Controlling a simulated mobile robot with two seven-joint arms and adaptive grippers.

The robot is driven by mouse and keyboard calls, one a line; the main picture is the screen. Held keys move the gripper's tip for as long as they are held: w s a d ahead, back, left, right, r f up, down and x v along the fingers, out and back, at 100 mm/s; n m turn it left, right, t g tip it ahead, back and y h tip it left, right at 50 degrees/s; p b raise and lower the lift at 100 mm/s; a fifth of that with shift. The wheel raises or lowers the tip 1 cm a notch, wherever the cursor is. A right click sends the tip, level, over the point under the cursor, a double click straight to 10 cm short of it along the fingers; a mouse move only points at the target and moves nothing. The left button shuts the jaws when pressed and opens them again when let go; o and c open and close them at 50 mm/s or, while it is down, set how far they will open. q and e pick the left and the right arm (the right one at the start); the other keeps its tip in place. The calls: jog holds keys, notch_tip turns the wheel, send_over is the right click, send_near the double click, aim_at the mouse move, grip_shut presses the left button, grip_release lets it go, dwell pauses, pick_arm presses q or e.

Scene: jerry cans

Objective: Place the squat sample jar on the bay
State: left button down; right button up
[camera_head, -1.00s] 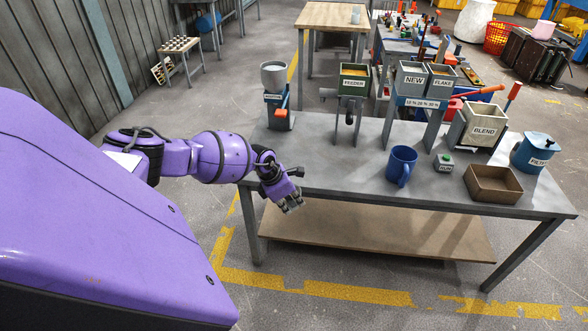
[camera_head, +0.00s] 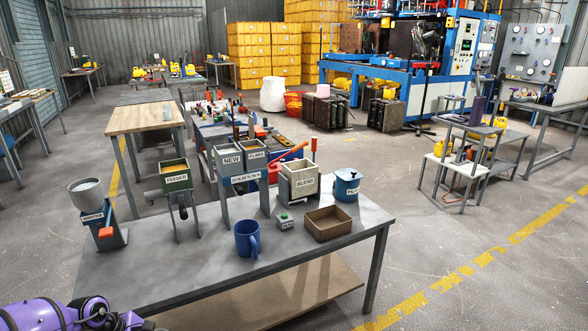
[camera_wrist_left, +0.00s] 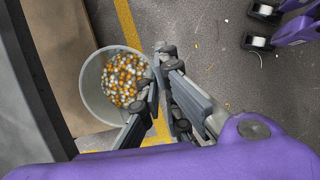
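I cannot pick out a squat sample jar or a marked bay for certain. A squat blue lidded pot (camera_head: 346,186), its label hard to read, stands at the table's back right corner. My left gripper (camera_head: 128,321) is at the lower left edge of the head view, by the table's near left end. My right gripper is not in view.
The grey table (camera_head: 185,270) carries a blue mug (camera_head: 247,240), an open brown tray (camera_head: 328,223), a small green-button box (camera_head: 285,221), a BLEND bin (camera_head: 300,181) and a FEEDER hopper (camera_head: 176,180). Clear floor lies right of the table, before a stepped stand (camera_head: 455,170).

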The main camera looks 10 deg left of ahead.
pick_arm(q)
jog(key=s+d+r+m+g, duration=0.2)
jog(key=s+d+r+m, duration=0.1)
jog(key=d+r+m, duration=0.3)
jog(key=s+d+r+m+g, duration=0.2)
jog(key=s+d+r+m, duration=0.1)
jog(key=d+r+m, duration=0.4)
jog(key=s+d+r+m+g+y+p, duration=0.1)
jog(key=d+r+m+y, duration=0.1)
jog(key=d+r+m, duration=0.3)
jog(key=s+d+r+m+g+y+p, duration=0.1)
jog(key=d+r+m, duration=0.4)
jog(key=r, duration=0.7)
jog(key=shift+g+y, duration=0.3)
jog(key=shift+y, duration=0.3)
